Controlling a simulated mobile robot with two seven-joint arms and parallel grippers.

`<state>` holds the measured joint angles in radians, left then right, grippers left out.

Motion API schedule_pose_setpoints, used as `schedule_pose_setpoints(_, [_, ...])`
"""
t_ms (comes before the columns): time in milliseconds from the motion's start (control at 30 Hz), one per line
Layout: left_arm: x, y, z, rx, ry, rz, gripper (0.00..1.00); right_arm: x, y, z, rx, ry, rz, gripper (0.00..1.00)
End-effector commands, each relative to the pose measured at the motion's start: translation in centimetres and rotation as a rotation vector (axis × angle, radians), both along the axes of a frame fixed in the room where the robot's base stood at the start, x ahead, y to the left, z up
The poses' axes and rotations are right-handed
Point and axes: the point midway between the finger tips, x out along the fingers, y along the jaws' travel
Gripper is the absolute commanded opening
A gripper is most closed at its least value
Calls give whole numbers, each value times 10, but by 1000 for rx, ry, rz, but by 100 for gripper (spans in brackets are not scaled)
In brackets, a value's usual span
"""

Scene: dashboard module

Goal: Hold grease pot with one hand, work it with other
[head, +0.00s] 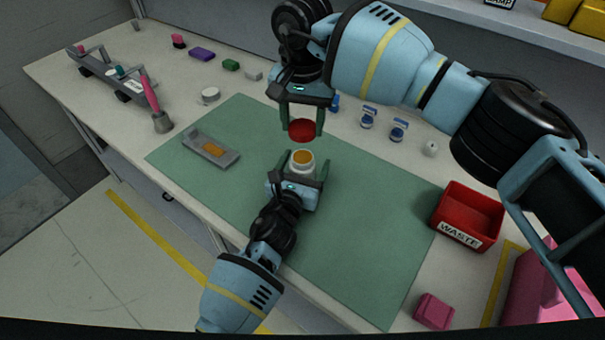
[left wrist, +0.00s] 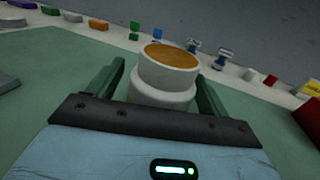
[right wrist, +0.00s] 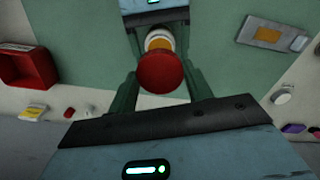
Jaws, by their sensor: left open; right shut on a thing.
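The grease pot (head: 301,167) is a white round jar with its top open, showing orange-brown grease. It stands upright on the green mat (head: 350,230). My left gripper (head: 299,174) is open, its fingers on either side of the pot; in the left wrist view the pot (left wrist: 163,82) sits between the green fingers. My right gripper (head: 302,134) is shut on the red lid (head: 301,130), held a little above the pot, apart from it. In the right wrist view the lid (right wrist: 160,73) partly hides the pot (right wrist: 158,42).
A grey tray with an orange patch (head: 211,150) lies left on the mat. A pink-handled brush (head: 153,105) stands at the back left. A red waste bin (head: 468,216) and a pink block (head: 434,311) are at the right. Small items line the back. The mat's right half is clear.

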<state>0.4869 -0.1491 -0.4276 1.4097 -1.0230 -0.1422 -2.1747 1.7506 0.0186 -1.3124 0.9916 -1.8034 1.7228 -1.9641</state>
Motion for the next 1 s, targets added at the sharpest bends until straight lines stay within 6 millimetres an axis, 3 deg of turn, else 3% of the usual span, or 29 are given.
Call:
schedule_pose_setpoints(333, [2,-1,0,0,1,0,79,0,0,0,0,0,0,26])
schedule_pose_setpoints(833, [2,0,0,0,1,0,14,0,0,0,0,0,0,26])
schedule_pose_setpoints(1000, [2,0,0,0,1,0,12,0,0,-5,-1,1,0,26])
